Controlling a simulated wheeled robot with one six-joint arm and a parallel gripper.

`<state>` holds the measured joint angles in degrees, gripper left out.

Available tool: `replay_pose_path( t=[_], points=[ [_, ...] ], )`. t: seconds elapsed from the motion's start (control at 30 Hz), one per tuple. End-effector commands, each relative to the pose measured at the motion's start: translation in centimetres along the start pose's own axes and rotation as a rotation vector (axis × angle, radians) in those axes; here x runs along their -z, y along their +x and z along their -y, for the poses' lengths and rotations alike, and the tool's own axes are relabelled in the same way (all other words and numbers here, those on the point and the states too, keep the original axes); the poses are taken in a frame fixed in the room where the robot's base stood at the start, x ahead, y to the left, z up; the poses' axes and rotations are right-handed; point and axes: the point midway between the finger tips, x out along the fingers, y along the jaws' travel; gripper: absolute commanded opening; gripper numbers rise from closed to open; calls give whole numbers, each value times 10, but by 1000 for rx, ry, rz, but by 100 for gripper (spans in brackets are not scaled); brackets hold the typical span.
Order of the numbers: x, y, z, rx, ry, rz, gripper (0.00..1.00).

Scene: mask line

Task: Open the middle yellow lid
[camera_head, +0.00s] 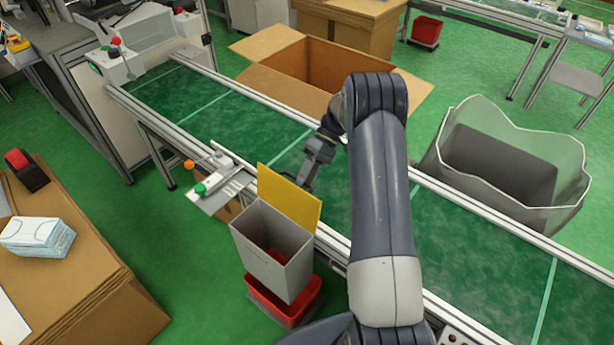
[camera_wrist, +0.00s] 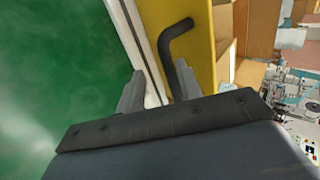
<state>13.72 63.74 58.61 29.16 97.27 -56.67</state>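The yellow lid (camera_head: 290,198) stands raised at the far edge of a grey bin (camera_head: 268,252), and the bin's mouth is uncovered. It is the only yellow lid I see. In the wrist view the lid (camera_wrist: 203,25) is a yellow panel at top centre with a black bent handle (camera_wrist: 176,45). My gripper (camera_wrist: 158,70) is open, with its two fingers apart. The handle runs down close by the right finger; I cannot tell whether they touch. In the head view my gripper (camera_head: 308,172) is just behind the lid, over the conveyor, and partly hidden by it.
The green conveyor (camera_head: 480,235) runs diagonally behind the bin. A red tub (camera_head: 285,300) is under the bin. An open cardboard box (camera_head: 310,68) and a grey, clear-lined bin (camera_head: 500,160) stand beyond the conveyor. Masks (camera_head: 38,237) lie on a carton at left.

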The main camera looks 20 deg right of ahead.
Motion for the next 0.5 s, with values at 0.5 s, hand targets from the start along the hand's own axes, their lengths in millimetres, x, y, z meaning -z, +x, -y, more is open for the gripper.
replay_pose_path(
  t=[0.5],
  points=[
    [0,-61,-1,-3,-1,-4,33]
  ],
)
